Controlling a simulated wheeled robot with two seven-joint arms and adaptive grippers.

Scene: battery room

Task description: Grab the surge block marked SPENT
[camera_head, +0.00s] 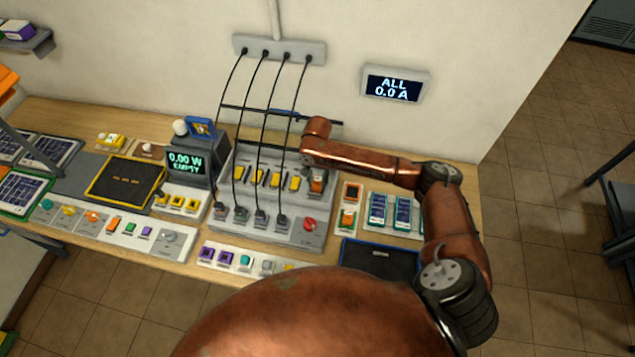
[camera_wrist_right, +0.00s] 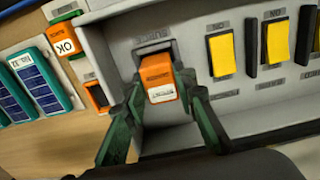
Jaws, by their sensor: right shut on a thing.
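An orange block (camera_wrist_right: 157,72) with a white label sits in a slot of the grey panel (camera_head: 270,223). In the wrist view the label's print is upside down and too small to read. My right gripper (camera_wrist_right: 160,92) is shut on this block, with a green finger on each side of it. A second orange block (camera_wrist_right: 62,42), labelled OK, lies beside the panel, apart from the gripper. My left gripper is not in view.
Black cables (camera_head: 262,140) hang from a wall strip (camera_head: 280,48) to the panel, just left of the gripper. A red knob (camera_head: 309,224) is below it. Teal modules (camera_head: 390,212) stand to the right. A dark blue-edged tray (camera_head: 378,260) lies near the front edge.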

